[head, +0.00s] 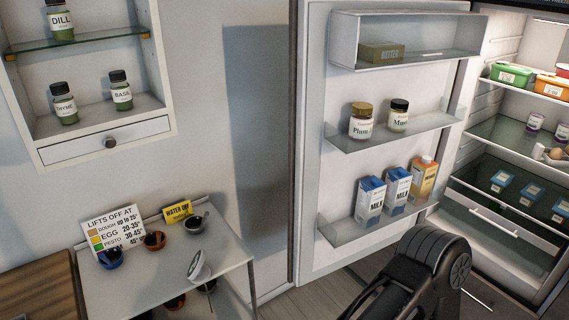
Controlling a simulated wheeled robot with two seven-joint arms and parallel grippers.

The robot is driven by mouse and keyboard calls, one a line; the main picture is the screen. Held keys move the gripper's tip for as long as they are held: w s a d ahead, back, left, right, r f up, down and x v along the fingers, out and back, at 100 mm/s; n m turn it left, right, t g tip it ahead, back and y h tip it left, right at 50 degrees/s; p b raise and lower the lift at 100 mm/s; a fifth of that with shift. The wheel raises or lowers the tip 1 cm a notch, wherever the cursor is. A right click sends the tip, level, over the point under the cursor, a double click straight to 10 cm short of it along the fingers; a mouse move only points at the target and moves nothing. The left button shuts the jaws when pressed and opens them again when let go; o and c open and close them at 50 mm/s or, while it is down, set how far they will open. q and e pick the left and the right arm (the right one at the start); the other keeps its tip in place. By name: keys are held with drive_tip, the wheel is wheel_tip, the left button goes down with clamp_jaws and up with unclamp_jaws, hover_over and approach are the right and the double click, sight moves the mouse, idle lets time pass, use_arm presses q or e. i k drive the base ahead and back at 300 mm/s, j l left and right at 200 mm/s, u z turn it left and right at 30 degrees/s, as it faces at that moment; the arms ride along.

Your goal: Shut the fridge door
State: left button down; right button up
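The fridge door (310,150) stands wide open in the head view, its inner side facing me. It holds a butter box (382,52) on the top shelf, two jars (361,121) in the middle, and milk and juice cartons (370,201) below. The fridge (480,160) is at the right with its lit inside in view. A black jointed part of my own arm rises at the bottom, right of centre, in front of the door's lower corner. I make out no fingertips of either gripper. Whether the arm touches the door cannot be told.
A small side table (235,250) with a sign (113,232), bowls and a tilted white scoop-like item stands left of the door. A wall shelf (150,100) with spice jars is at upper left. Containers (511,74) fill the fridge shelves. Some floor shows between table and door.

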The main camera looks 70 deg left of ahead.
sight(326, 168)
drive_tip(key=u, duration=1.7)
